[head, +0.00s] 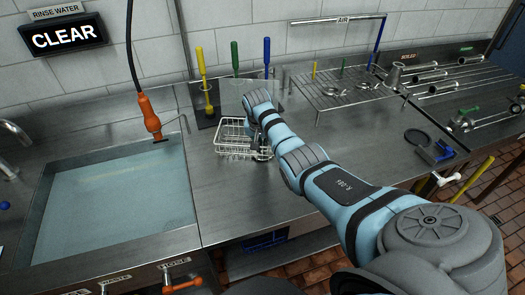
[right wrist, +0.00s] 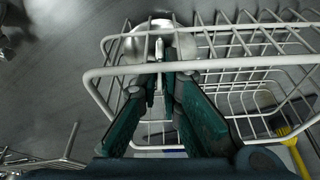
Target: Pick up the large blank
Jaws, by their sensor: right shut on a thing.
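My right gripper (right wrist: 161,78) is shut at the white wire basket (right wrist: 102,88). Its fingertips close on a small upright stem of a round, shiny silver piece (right wrist: 180,45), which looks like the large blank. The piece is at the basket's end, partly hidden by the wire rim and the fingers. I cannot tell whether it touches the basket floor. In the head view the right arm reaches down to the right end of the basket (head: 232,137), and its fingers are mostly hidden. The left gripper is not in view.
A water-filled sink (head: 110,205) lies left, with an orange spray handle (head: 149,118) hanging over it. Yellow, green and blue-handled tools stand behind the basket. A wire rack (head: 345,88) with metal parts is at back right. Bare steel counter lies in front of the basket.

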